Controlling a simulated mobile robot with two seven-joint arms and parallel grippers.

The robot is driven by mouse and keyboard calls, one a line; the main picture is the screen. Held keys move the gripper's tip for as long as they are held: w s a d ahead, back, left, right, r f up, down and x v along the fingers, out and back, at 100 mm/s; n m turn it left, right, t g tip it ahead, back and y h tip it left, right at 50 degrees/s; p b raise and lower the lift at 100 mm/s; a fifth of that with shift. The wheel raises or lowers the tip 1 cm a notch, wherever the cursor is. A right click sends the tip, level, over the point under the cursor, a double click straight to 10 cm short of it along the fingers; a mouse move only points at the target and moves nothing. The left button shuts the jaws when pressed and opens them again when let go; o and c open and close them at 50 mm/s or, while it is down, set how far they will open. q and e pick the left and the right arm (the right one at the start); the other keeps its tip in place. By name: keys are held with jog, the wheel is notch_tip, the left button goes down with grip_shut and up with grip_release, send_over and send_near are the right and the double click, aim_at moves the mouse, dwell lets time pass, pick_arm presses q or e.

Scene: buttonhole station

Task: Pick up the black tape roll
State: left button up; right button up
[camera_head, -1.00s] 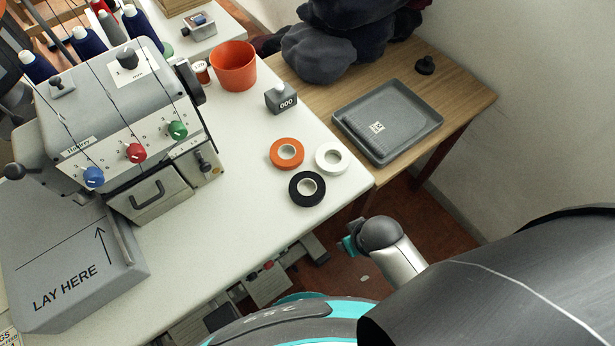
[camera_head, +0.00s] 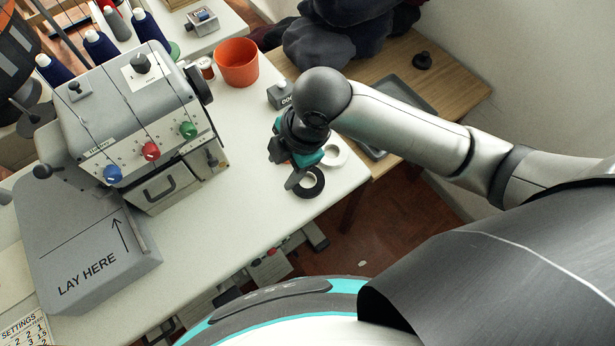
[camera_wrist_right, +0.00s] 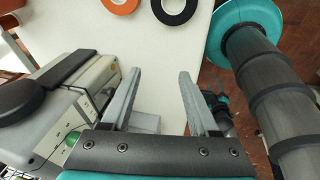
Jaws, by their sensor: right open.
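The black tape roll (camera_head: 317,190) lies flat near the front right edge of the white table, its upper left part covered by my right gripper in the head view. In the right wrist view the black tape roll (camera_wrist_right: 173,19) is cut by the top edge, beyond the fingertips. My right gripper (camera_head: 292,179) is above the table beside the roll; in its wrist view the two fingers (camera_wrist_right: 160,74) are apart with nothing between them. I cannot tell its exact height.
A grey block (camera_head: 279,94), an orange cup (camera_head: 237,64) and a grey sewing machine (camera_head: 140,120) stand on the table. A grey tray (camera_head: 418,97) is partly behind my arm.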

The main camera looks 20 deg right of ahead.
jog(key=d+r+n+g+h, duration=0.1)
jog(key=d+r+n+h, duration=0.15)
jog(key=d+n, duration=0.3)
jog(key=b, duration=0.2)
send_over(319, 186)
jog(key=shift+g+h, duration=0.25)
jog(key=shift+g, duration=0.05)
jog(key=f, duration=1)
jog(key=shift+s+f, duration=0.1)
jog(key=shift+s, duration=0.15)
jog(key=shift+w+f+b, duration=0.15)
jog(key=shift+f+b, duration=0.35)
jog(key=shift+f, duration=0.85)
jog(key=shift+w+f+b, duration=0.1)
jog(key=shift+f+b, duration=0.4)
jog(key=shift+f, duration=0.8)
jog(key=shift+c, duration=0.2)
grip_shut()
